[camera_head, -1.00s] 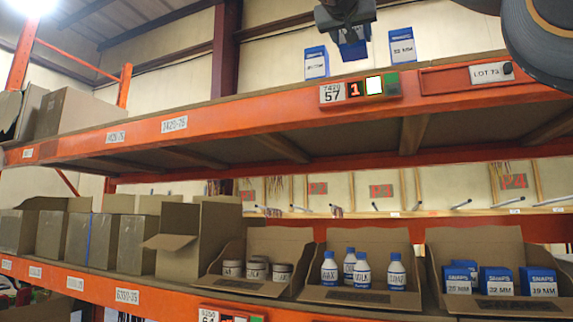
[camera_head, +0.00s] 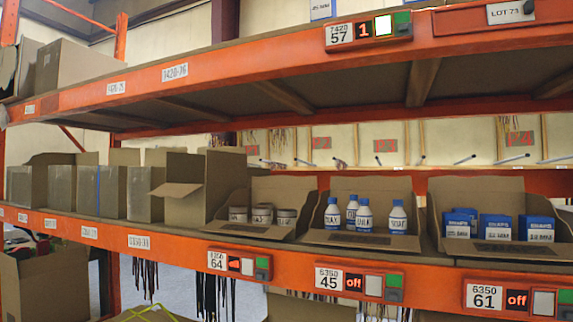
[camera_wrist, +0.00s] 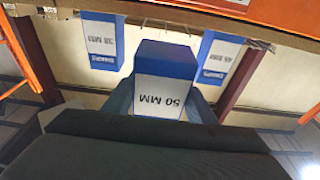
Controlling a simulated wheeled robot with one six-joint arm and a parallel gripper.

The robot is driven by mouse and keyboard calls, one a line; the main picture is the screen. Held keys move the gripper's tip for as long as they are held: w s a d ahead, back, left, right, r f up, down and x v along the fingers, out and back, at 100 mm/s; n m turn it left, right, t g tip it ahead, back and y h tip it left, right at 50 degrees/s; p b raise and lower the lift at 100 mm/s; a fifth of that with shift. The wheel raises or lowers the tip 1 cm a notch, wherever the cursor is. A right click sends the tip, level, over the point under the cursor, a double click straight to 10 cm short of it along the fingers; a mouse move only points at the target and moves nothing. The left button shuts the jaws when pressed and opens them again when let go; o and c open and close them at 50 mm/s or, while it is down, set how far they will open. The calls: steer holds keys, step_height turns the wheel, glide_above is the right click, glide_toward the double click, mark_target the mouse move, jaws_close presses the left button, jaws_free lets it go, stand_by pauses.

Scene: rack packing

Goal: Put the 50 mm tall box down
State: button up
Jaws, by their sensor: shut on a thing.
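The blue and white 50 mm box (camera_wrist: 160,88) is in the middle of the wrist view, its label upside down in the picture. My gripper (camera_wrist: 160,101) is shut on it, with one finger at each side. A blue face at its base end shows; I cannot tell whether the box touches the shelf. Neither my gripper nor this box is in the head view now.
A 38 mm box (camera_wrist: 102,42) and a 45 mm box (camera_wrist: 218,58) stand either side in the wrist view. The upper shelf beam (camera_head: 250,66) is orange. The lower shelf holds cartons of jars (camera_head: 262,214), bottles (camera_head: 364,214) and small boxes (camera_head: 495,227).

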steer(key=p+x, duration=0.2)
steer(key=x, duration=0.2)
steer(key=f+p+x, duration=0.1)
steer(key=p+x, duration=0.2)
steer(key=x, duration=0.1)
steer(key=f+p+x, duration=0.1)
steer(key=p+x, duration=0.2)
steer(key=x, duration=0.1)
steer(key=shift+w+d, duration=0.35)
steer(key=shift+w, duration=0.2)
steer(key=shift+w+d+f, duration=0.1)
steer(key=shift+w+f, duration=0.15)
steer(key=shift+f, duration=0.5)
steer(key=shift+s+f, duration=0.1)
steer(key=shift+f, duration=0.1)
steer(key=shift+s+a+f, duration=0.15)
steer(key=shift+s+a, duration=0.1)
steer(key=shift+s, duration=0.15)
steer(key=shift+d, duration=0.1)
